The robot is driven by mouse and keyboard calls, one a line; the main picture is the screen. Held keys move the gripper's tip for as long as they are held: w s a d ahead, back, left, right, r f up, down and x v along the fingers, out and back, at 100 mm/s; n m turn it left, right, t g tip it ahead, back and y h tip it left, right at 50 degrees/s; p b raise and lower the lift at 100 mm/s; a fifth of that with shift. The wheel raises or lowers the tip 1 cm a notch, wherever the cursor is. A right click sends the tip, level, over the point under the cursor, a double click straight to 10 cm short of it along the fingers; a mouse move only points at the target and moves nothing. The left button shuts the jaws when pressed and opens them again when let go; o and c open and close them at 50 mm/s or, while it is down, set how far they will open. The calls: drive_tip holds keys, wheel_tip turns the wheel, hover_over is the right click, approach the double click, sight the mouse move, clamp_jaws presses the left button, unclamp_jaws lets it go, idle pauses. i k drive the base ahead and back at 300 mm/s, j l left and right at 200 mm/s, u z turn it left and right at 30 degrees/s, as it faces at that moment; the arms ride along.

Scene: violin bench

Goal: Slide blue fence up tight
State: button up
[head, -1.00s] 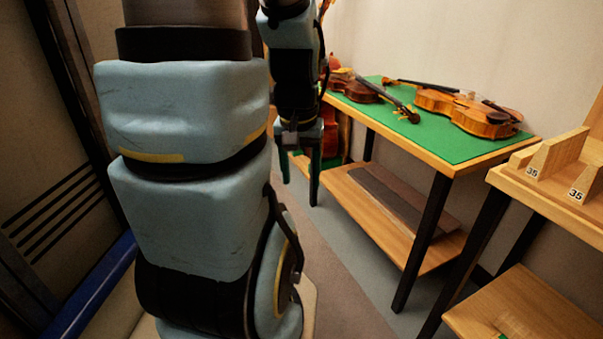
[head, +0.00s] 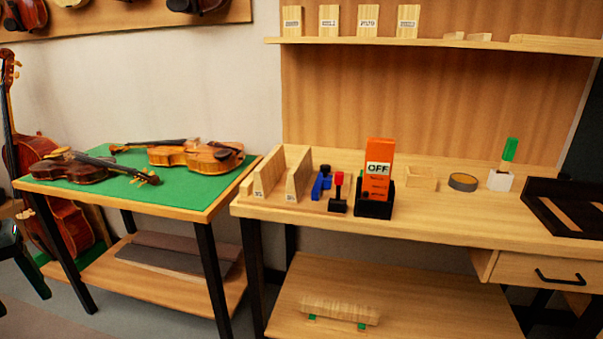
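The blue fence (head: 321,184) is a small blue piece on the bench top in the head view. It stands just right of an upright wooden block (head: 299,175) with a numbered label. A narrow gap seems to show between them, but it is too small to tell for sure. A black clamp-like part with a red knob (head: 339,179) stands close at the fence's right and front. My gripper is not in the present view, and none of my arm is clearly seen.
An orange OFF box (head: 379,160) in a black holder stands right of the fence. Further right are a small wooden tray (head: 421,178), a tape roll (head: 462,182) and a green-handled tool (head: 510,149). Violins lie on the green-topped table (head: 190,201) at left. A shelf (head: 430,43) runs above.

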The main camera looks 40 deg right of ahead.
sight(324, 180)
drive_tip(key=i+l+z, duration=0.15)
drive_tip(key=l, duration=0.3)
drive_tip(key=l+z, duration=0.15)
drive_tip(key=l, duration=0.35)
drive_tip(key=i+l+z, duration=0.2)
drive_tip(key=l, duration=0.25)
